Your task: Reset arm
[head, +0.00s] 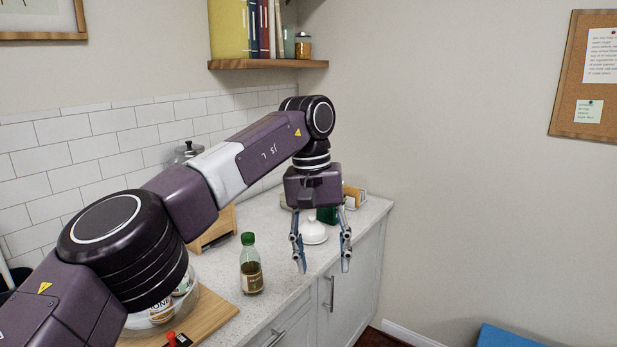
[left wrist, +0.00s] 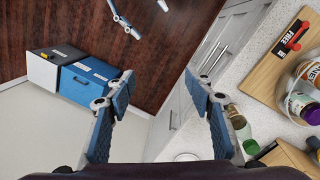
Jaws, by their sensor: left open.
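My left gripper (head: 321,262) hangs pointing down over the front edge of the counter, its two fingers apart and nothing between them. Its fingers also show wide open and empty in the left wrist view (left wrist: 160,92). Part of what looks like my right gripper (left wrist: 140,16) shows at the top edge of the left wrist view, over the dark floor; it is cut off, and its opening is unclear. A green-capped bottle (head: 250,268) stands upright on the counter, left of the left gripper and apart from it in the head view.
The pale counter (head: 275,227) holds a white domed item (head: 313,231) behind the left fingers and a wooden board (head: 214,312) with a glass bowl. A wooden shelf (head: 265,64) hangs above. Blue and white boxes (left wrist: 88,82) stand on the floor.

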